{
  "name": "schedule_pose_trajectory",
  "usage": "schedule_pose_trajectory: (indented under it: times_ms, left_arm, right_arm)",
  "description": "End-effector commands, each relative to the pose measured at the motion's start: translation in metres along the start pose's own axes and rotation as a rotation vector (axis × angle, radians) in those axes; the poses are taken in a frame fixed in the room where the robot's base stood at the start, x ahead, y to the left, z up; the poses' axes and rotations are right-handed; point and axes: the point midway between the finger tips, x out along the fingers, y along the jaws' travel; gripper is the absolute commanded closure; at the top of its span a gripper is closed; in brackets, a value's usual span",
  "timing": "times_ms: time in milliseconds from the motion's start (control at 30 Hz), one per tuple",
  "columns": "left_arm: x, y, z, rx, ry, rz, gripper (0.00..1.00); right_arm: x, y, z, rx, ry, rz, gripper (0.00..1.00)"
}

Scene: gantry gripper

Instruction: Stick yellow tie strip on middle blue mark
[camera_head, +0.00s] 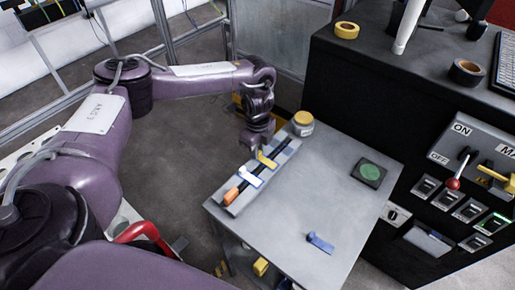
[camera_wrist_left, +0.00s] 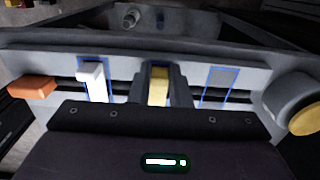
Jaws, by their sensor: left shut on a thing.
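The yellow tie strip (camera_wrist_left: 159,88) is between the fingers of my left gripper (camera_wrist_left: 158,92), which is shut on it. It lies across the black cable at the middle of the grey holder (camera_wrist_left: 45,58); the fingers hide most of the middle blue mark. I cannot tell whether the strip is pressed down. The yellow strip also shows in the head view (camera_head: 267,160), under my left gripper (camera_head: 258,150). A white tie strip (camera_wrist_left: 93,78) lies over the left blue mark (camera_wrist_left: 83,92). The right blue mark (camera_wrist_left: 218,82) is bare. My right gripper is not in view.
A blue strip (camera_head: 321,242) lies on the grey table (camera_head: 300,205), near its front edge. A dark pad with a green disc (camera_head: 369,172) is on the right. A yellow-lidded jar (camera_head: 303,122) stands beside the holder's far end. An orange piece (camera_head: 231,196) is at its near end.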

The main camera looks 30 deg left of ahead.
Motion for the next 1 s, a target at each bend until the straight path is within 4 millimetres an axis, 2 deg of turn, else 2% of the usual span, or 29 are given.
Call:
schedule_pose_trajectory:
  times_ms: [133, 167, 333, 533, 700, 1000]
  left_arm:
    - [0.0, 0.0001, -0.0001, 0.0, 0.0, 0.0, 0.96]
    - [0.0, 0.0001, -0.0001, 0.0, 0.0, 0.0, 0.79]
    - [0.0, 0.0001, -0.0001, 0.0, 0.0, 0.0, 0.58]
    - [0.0, 0.0001, 0.0, 0.0, 0.0, 0.0, 0.56]
    - [0.0, 0.0001, 0.0, 0.0, 0.0, 0.0, 0.36]
    - [-0.0015, 0.0001, 0.0, 0.0, 0.0, 0.0, 0.36]
  right_arm:
    - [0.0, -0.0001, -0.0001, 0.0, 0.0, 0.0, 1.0]
    - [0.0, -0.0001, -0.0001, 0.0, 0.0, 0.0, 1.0]
    - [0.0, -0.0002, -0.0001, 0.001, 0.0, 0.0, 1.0]
    - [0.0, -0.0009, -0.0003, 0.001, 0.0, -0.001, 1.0]
    - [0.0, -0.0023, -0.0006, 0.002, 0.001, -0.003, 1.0]
    - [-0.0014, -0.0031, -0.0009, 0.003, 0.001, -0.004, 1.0]
